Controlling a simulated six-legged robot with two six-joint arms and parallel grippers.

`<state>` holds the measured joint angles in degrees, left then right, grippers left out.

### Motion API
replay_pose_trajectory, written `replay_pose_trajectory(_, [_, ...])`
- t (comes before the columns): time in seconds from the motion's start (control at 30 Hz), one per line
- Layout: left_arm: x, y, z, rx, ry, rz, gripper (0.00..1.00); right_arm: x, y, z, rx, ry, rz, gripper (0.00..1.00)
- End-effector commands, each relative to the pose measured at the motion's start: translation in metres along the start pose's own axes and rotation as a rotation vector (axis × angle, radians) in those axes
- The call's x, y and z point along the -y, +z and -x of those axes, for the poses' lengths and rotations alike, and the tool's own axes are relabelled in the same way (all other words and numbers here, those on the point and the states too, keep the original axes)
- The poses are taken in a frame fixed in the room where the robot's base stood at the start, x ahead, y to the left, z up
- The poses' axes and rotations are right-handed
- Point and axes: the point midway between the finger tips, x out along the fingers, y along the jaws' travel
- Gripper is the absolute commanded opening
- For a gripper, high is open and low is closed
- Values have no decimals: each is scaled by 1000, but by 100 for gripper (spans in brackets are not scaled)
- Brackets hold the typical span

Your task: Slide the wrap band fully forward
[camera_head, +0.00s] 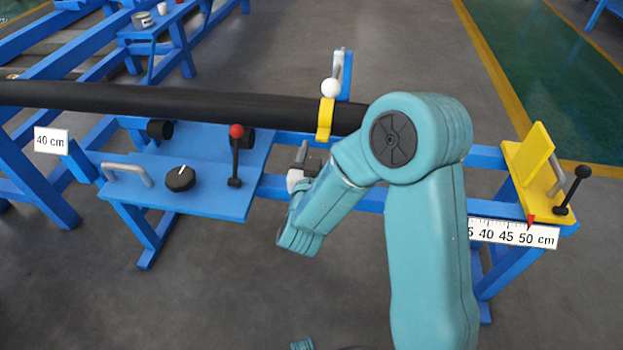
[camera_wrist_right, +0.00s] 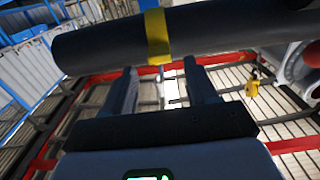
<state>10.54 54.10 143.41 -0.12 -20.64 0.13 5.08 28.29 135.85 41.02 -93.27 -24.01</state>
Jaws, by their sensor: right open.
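The yellow wrap band (camera_head: 325,118) sits around the long black tube (camera_head: 200,104), near the right part of the tube that shows. A white ball (camera_head: 330,87) stands on top of the band. My right gripper (camera_head: 303,158) is in front of and below the band, apart from it, and partly hidden by my own arm. In the right wrist view the band (camera_wrist_right: 157,37) crosses the tube (camera_wrist_right: 100,45) just beyond the fingertips. There the right gripper (camera_wrist_right: 161,66) is open, with nothing between its fingers. My left gripper is not in view.
A blue frame carries a panel (camera_head: 215,202) with a black knob (camera_head: 180,178) and a red-topped lever (camera_head: 236,150). At right are a yellow stop plate (camera_head: 528,155), a black-knobbed lever (camera_head: 573,190) and a scale (camera_head: 510,233). A "40 cm" sign (camera_head: 51,141) stands left.

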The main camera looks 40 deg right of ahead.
Motion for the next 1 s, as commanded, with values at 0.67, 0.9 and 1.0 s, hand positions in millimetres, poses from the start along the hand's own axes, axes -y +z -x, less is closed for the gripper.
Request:
replay_pose_trajectory(0.67, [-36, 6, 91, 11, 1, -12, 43, 0, -8, 97, 3, 1, 6, 57])
replay_pose_trajectory(0.9, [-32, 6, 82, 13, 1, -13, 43, 2, 1, 122, 0, -3, 0, 57])
replay_pose_trajectory(1.0, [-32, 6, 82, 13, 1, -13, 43, 1, 1, 126, 0, 0, 0, 57])
